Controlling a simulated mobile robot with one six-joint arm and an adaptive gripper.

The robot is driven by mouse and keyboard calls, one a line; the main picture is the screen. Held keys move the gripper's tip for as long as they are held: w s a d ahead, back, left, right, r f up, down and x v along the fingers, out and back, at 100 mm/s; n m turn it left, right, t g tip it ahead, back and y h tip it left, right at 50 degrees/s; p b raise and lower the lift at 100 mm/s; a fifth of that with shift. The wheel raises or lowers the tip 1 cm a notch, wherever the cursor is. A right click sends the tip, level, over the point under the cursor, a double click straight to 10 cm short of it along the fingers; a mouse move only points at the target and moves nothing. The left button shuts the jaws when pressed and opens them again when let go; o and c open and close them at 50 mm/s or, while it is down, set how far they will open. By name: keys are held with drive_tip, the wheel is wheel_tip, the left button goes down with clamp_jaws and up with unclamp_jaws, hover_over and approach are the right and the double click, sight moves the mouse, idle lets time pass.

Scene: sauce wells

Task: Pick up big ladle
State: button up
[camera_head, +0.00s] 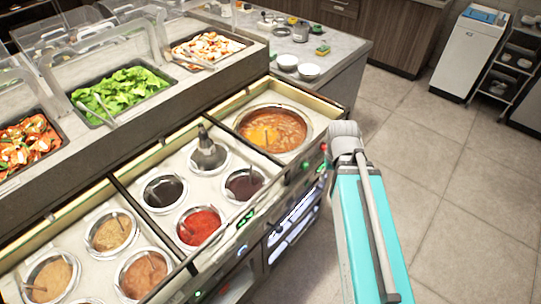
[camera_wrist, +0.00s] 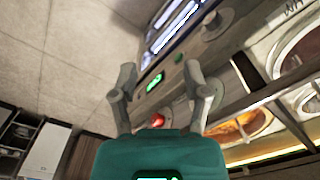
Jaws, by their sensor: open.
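In the head view, a grey utensil with a dark upright handle (camera_head: 204,141) stands in a metal well; I cannot tell whether it is the big ladle. The large round pot of orange-brown soup (camera_head: 272,128) sits in the right-hand well, and no ladle handle can be made out clearly in it. My gripper (camera_wrist: 160,68) is open, with nothing between its two grey fingers. It points at the counter's front panel, apart from the wells. The orange soup also shows in the wrist view (camera_wrist: 238,130), beyond the right finger. My gripper's fingers cannot be made out in the head view.
Several sauce wells, including a red one (camera_head: 200,226) and a dark one (camera_head: 164,190), hold thin handles. Behind them is a raised shelf with food trays, including green lettuce (camera_head: 122,94). The front panel has knobs and green displays (camera_wrist: 149,83). Open tiled floor (camera_head: 450,190) lies right.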

drive_tip(key=w+a+r+n+p, duration=0.45)
drive_tip(key=w+a+n, duration=0.45)
drive_tip(key=w, duration=0.5)
drive_tip(key=n+t+p, duration=0.1)
drive_tip(key=n+p, duration=0.2)
drive_tip(key=n, duration=0.5)
approach(266, 129)
drive_tip(key=s+r, duration=0.1)
drive_tip(key=r, duration=0.1)
drive_tip(key=shift+a+f, duration=0.1)
drive_tip(key=shift+f, duration=0.1)
drive_tip(key=shift+f, duration=0.15)
drive_tip(key=f+b, duration=0.5)
drive_tip(key=w+f+b, duration=0.1)
drive_tip(key=f+b, duration=0.2)
drive_tip(key=shift+f, duration=0.15)
drive_tip(key=shift+w+f+b, duration=0.25)
drive_tip(key=shift+f+b, duration=1)
drive_tip(key=shift+b, duration=0.1)
drive_tip(key=shift+w+f+b, duration=0.25)
drive_tip(key=shift+f+b, duration=1.05)
drive_tip(key=shift+b, duration=0.05)
